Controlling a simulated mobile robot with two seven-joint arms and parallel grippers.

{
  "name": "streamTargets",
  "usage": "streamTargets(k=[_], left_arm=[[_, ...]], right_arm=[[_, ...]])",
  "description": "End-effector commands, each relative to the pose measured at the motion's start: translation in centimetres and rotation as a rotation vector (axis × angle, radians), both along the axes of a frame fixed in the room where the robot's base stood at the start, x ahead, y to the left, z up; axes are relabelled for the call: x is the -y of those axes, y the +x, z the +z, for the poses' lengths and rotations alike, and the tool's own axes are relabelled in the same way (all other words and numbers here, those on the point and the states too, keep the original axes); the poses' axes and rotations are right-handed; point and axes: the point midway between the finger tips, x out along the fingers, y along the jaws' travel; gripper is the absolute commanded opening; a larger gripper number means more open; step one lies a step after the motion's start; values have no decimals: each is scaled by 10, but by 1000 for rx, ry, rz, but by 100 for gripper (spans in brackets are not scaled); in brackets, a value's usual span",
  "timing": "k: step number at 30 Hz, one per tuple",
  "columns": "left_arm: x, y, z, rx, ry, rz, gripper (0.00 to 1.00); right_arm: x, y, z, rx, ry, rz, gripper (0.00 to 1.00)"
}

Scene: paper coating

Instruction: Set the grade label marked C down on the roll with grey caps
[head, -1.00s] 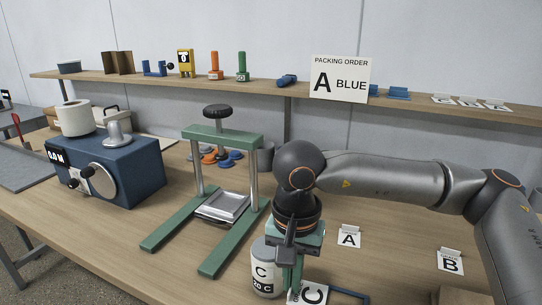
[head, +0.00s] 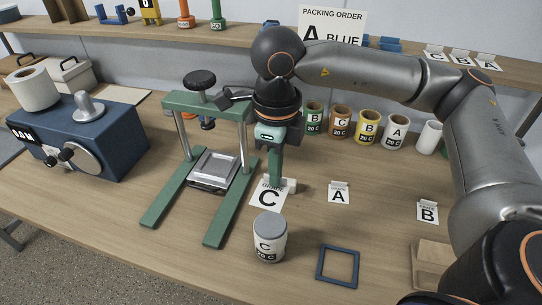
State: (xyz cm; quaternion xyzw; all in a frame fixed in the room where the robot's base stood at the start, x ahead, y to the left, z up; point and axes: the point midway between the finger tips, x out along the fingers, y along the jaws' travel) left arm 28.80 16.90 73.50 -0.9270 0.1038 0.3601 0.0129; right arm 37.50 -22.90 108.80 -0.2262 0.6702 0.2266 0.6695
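The grade label marked C (head: 266,200) is a white card with a raised tab, partly covered by my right gripper (head: 277,178). The gripper points down and appears shut on the tab. Card and gripper are behind the roll with grey caps (head: 270,240), apart from it in the picture; the card's height above the table is hard to tell. This roll stands upright near the table's front, grey cap up, marked C. Labels A (head: 338,194) and B (head: 428,212) stand to the right. My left gripper is not in view.
A green press (head: 208,107) stands left of the gripper, close by. A blue square frame (head: 320,265) lies right of the grey-capped roll. Several coloured rolls (head: 366,127) stand behind. The table's front left is clear.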

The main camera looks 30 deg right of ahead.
Motion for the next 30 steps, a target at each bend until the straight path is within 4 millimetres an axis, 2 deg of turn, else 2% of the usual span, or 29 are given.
streamTargets(k=[8, 23, 30], left_arm=[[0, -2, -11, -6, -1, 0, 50], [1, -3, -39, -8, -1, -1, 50], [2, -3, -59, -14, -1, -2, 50]], right_arm=[[0, 0, -15, -2, -1, -4, 0], [1, 0, -64, -1, -1, -3, 0], [0, 0, -85, -1, -1, -2, 0]])
